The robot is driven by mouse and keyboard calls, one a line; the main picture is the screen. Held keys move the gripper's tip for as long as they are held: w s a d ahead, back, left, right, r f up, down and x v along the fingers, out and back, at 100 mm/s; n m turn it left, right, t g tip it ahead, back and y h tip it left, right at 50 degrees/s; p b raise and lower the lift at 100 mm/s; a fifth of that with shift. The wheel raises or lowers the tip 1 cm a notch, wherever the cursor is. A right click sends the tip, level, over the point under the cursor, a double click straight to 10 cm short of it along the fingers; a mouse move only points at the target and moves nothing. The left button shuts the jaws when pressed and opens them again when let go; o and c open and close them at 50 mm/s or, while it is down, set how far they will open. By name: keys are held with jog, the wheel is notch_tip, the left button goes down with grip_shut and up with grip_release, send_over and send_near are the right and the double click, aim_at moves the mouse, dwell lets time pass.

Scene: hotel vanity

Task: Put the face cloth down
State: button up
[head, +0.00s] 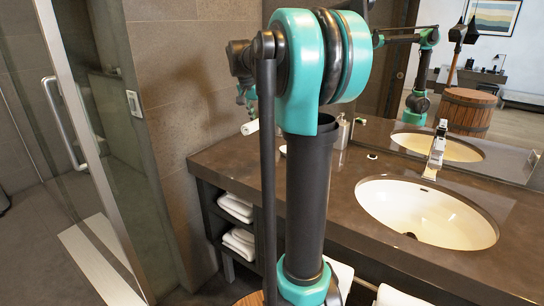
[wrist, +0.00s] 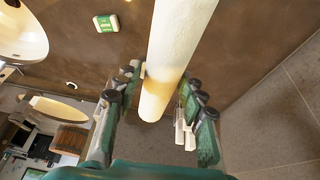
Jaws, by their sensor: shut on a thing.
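The face cloth is a white, rolled cylinder (wrist: 178,40) running from the top edge to the middle of the wrist view. My gripper (wrist: 160,95) is shut on it, with fingers on either side of the roll. In the head view a short white end of the face cloth (head: 249,127) shows left of my arm, above the back left of the counter. My arm hides most of the gripper and cloth there. The brown vanity counter (head: 350,215) lies beneath; I cannot tell whether the roll touches it.
An oval basin (head: 425,213) with a chrome tap (head: 435,150) is at right. A green and white packet (wrist: 106,22) lies on the counter. A soap bottle (head: 342,131) stands behind my arm. Folded towels (head: 238,207) fill the open shelf. A glass shower door (head: 85,120) is at left.

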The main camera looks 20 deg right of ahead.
notch_tip(320, 180, down, 19)
jog(key=shift+f, duration=0.2)
dwell(0.3)
jog(key=shift+f, duration=0.1)
jog(key=o, duration=1.2)
jog(key=shift+o, duration=0.2)
jog(key=v, duration=1.2)
jog(key=s+a+f+n+y, duration=0.1)
jog(key=s+a+f+n, duration=0.1)
jog(key=s+f, duration=0.4)
jog(key=s+a+f+n+t+y, duration=0.1)
jog(key=s+a+f+n, duration=0.2)
jog(key=s, duration=0.8)
jog(key=s+a+f+n+t+y, duration=0.1)
jog(key=s+a+f+n, duration=0.2)
jog(key=s+f+n, duration=0.3)
jog(key=s+f, duration=0.3)
jog(key=f, duration=0.2)
jog(key=shift+y, duration=0.3)
jog(key=shift+s, duration=0.1)
